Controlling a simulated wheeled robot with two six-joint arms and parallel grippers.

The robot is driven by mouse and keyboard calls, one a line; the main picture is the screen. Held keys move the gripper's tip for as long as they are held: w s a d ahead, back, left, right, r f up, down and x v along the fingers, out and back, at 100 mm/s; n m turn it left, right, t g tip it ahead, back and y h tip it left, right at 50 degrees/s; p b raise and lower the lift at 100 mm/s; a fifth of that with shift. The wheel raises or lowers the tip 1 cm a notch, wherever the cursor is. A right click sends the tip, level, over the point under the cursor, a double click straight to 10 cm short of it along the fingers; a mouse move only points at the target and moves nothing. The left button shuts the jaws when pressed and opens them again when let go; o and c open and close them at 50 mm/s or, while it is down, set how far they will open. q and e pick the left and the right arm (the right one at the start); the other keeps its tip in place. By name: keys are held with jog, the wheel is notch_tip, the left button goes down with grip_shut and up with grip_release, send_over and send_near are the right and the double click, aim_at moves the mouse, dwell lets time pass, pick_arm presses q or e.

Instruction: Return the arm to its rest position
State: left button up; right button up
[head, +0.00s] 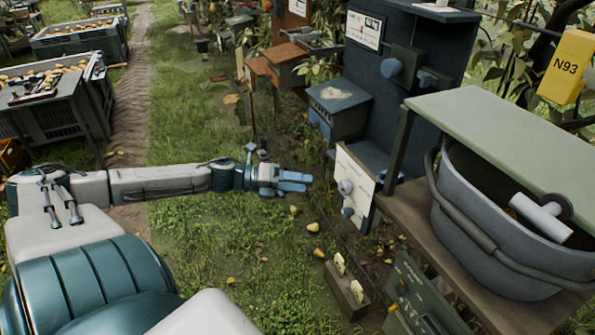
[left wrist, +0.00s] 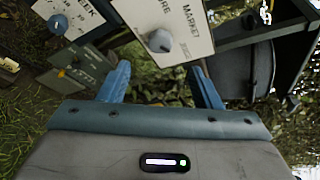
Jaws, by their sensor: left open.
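My left arm (head: 160,180) comes in from the left and reaches across the grass to the right. My left gripper (head: 308,182) is open and empty, just left of a white panel (head: 356,180) with knobs. In the left wrist view its two blue fingers (left wrist: 160,84) stand wide apart with nothing between them. Beyond them is the white panel with the word MARKET and a round grey knob (left wrist: 159,41). The fingers appear apart from the panel. My right gripper is not in view.
A grey bucket (head: 470,220) stands on a wooden shelf at right under a pale green board (head: 510,135). A dark blue cabinet (head: 420,45) stands behind the panel. Crates of pears (head: 85,40) stand far left. Fallen pears lie on the grass. Open grass lies below my left arm.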

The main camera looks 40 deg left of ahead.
pick_arm(q)
jog(key=shift+a+f, duration=0.1)
dwell(0.5)
